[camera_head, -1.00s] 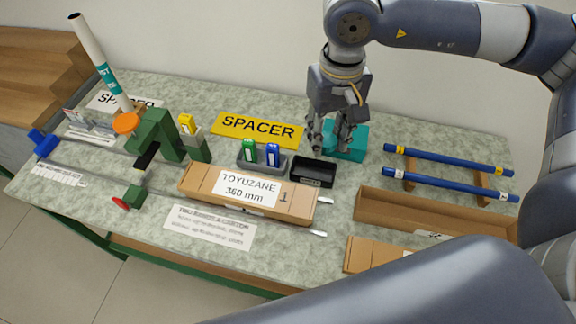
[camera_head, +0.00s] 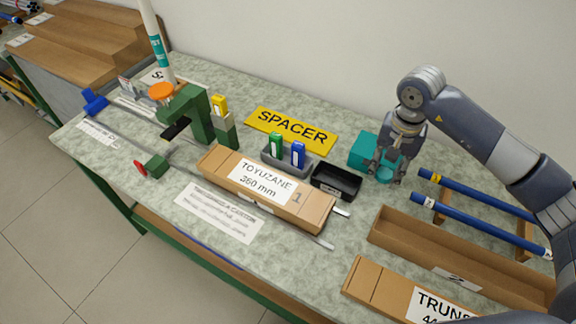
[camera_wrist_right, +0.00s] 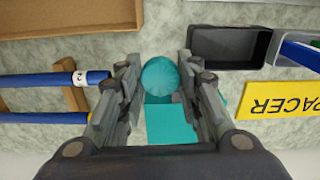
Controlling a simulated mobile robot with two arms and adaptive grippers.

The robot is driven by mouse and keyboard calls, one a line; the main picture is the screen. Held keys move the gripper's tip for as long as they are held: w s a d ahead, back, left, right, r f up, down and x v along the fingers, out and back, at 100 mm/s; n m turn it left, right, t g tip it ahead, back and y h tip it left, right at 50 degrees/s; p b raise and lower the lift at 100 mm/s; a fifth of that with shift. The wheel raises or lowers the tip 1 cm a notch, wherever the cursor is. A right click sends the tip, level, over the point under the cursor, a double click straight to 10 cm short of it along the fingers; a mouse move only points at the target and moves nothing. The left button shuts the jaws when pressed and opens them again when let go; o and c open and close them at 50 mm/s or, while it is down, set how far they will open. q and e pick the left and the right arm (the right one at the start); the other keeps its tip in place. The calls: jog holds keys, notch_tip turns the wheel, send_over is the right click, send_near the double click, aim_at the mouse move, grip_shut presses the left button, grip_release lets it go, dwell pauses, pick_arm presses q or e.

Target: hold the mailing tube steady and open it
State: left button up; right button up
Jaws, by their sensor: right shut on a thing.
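The mailing tube is likely the tall white tube (camera_head: 150,28) with a teal band at the upper left of the head view. It leans slightly in an orange ring (camera_head: 161,91) beside a green clamp-like stand (camera_head: 190,112); its top is cut off by the picture edge. My right gripper (camera_head: 388,174) is far from it, at the right of the bench by a teal block (camera_head: 362,150). In the right wrist view its fingers are shut on a round teal piece (camera_wrist_right: 160,78), with the teal block (camera_wrist_right: 174,126) just beside. My left gripper is not in view.
A yellow SPACER sign (camera_head: 290,130), a black tray (camera_head: 336,183) and a TOYUZANE carton (camera_head: 222,163) lie between tube and gripper. Blue rods (camera_head: 475,191) rest on a wooden rack at right. An open cardboard box (camera_head: 385,236) lies in front.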

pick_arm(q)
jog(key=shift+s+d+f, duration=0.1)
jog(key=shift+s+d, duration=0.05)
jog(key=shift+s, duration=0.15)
pick_arm(e)
jog(key=shift+d+f, duration=0.25)
jog(key=shift+f, duration=0.15)
